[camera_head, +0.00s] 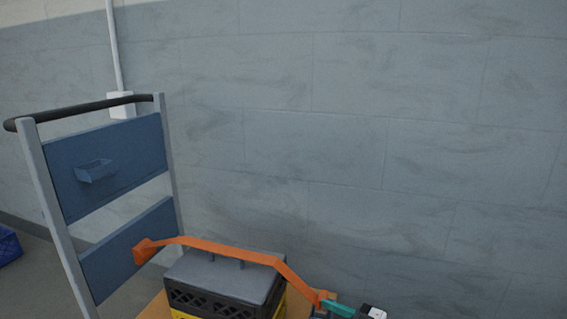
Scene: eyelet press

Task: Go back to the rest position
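Neither of my grippers can be made out in the head view. A small teal piece (339,308) and a dark part with a white block (374,312) show at the bottom edge, right of centre. They are cut off by the frame, and I cannot tell what they belong to.
A trolley-like frame with blue panels (108,160) and a black handle (85,110) stands at left. A grey-topped dark crate (215,290) sits at the bottom, with a bent orange bar (215,247) across it. A blue crate (8,246) lies far left. A grey wall (400,130) fills the back.

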